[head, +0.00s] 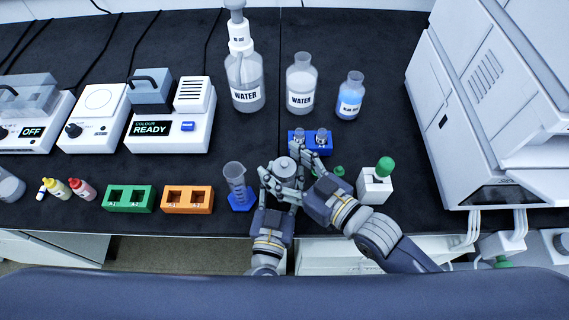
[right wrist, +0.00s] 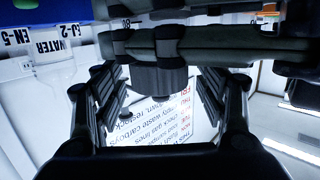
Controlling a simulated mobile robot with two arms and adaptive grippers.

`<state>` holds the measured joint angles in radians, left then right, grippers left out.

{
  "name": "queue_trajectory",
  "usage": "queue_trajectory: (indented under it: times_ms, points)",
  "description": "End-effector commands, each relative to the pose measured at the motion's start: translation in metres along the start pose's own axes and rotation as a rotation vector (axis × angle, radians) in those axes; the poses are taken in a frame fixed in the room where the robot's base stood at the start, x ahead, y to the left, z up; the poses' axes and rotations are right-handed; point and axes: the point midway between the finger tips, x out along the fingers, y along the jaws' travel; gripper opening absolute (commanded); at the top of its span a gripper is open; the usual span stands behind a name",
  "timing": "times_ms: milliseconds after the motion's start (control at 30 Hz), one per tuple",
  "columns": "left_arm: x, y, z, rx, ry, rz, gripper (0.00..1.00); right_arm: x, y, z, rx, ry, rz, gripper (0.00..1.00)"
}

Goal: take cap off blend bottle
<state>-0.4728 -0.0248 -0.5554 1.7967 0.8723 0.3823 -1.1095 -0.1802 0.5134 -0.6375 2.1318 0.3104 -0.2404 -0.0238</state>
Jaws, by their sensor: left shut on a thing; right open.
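The bottle, seen from above with a round grey cap (head: 285,165), is held upright in my left gripper (head: 282,184) near the table's front; its label is hidden, so I cannot read that it is the blend bottle. My left gripper is shut around its body. My right gripper (head: 300,162) is open close beside the cap on the right. In the right wrist view, a dark ridged cap (right wrist: 158,78) shows between the spread fingers of my right gripper (right wrist: 158,90). I cannot tell whether they touch it.
A blue rack (head: 310,143) with small vials stands just behind my grippers. A measuring cylinder (head: 236,182) is close on the left, an orange rack (head: 187,199) beyond it. A white block with a green knob (head: 385,167) stands right. Water bottles (head: 301,82) stand behind.

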Motion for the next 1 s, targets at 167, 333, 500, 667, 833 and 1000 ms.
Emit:
queue_trajectory:
  times_ms: [167,333,500,667,833,1000]
  points:
    - [0.0000,-0.0001,0.0002,0.000,0.000,0.000,0.02,-0.0002,0.0000,0.0001,0.000,0.000,0.000,0.53]
    - [-0.0001,-0.0001,0.0002,0.000,0.000,0.000,0.02,-0.0004,0.0000,0.0002,0.000,0.000,0.000,0.14]
    - [-0.0001,0.0001,0.0003,0.000,-0.001,0.000,0.02,-0.0003,0.0001,0.0000,0.000,0.000,0.000,0.12]
    - [-0.0002,0.0002,0.0003,0.000,-0.001,0.000,0.02,-0.0003,0.0000,0.0000,0.000,0.000,0.000,0.12]
    - [-0.0002,0.0002,0.0003,0.000,-0.001,0.001,0.02,-0.0003,0.0001,0.0000,0.000,0.000,0.000,0.12]
    - [-0.0002,0.0002,0.0003,0.000,-0.001,0.001,0.02,-0.0005,0.0001,-0.0022,0.000,0.000,0.000,0.12]
